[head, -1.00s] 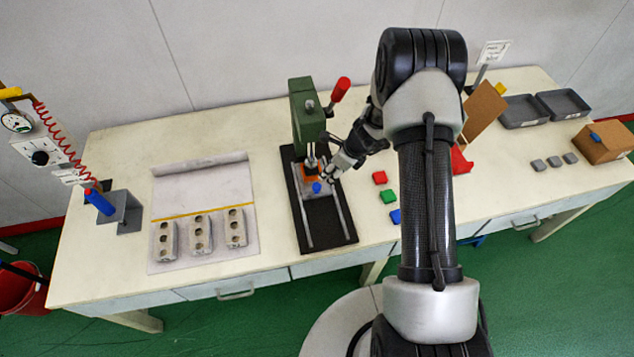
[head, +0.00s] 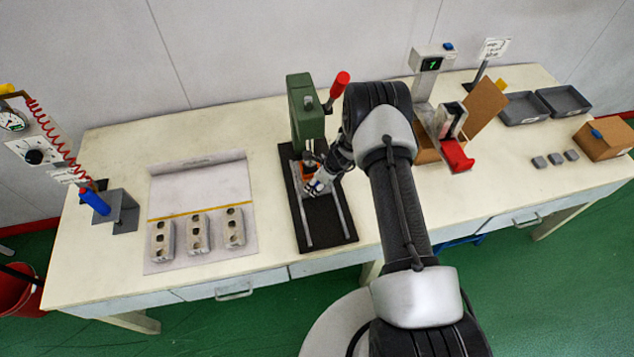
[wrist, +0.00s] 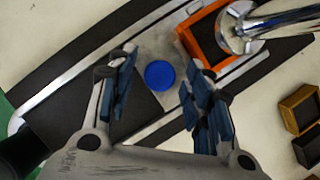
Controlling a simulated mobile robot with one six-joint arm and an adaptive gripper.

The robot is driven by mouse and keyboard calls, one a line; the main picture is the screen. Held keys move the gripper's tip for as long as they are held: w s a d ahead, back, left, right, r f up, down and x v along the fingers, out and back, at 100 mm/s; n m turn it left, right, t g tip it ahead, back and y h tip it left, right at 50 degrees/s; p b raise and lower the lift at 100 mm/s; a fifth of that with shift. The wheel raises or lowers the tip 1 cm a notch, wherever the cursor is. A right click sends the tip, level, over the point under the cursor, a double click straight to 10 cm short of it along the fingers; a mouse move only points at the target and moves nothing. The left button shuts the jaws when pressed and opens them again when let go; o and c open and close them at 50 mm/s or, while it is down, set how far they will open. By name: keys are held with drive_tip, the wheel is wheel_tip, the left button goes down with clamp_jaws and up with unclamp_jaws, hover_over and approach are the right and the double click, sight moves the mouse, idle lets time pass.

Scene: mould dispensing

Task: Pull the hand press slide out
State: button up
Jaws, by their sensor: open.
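The hand press (head: 308,112) is green with a red-tipped lever (head: 339,84) and stands on a dark base with two pale rails. Its grey slide plate (wrist: 158,108) carries an orange square frame (wrist: 189,40) under the press's shiny metal ram (wrist: 262,28). A round blue knob (wrist: 159,74) stands on the plate in front of the frame. My gripper (head: 316,188) is over the slide, with its open fingers on either side of the knob in the wrist view. I cannot tell whether they touch it. In the head view my gripper hides the knob.
A grey mat (head: 198,190) with several holed blocks lies left of the press. Grey trays (head: 524,110) are at the far right. The front rails are clear.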

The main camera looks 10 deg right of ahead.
clamp_jaws()
idle(0.5)
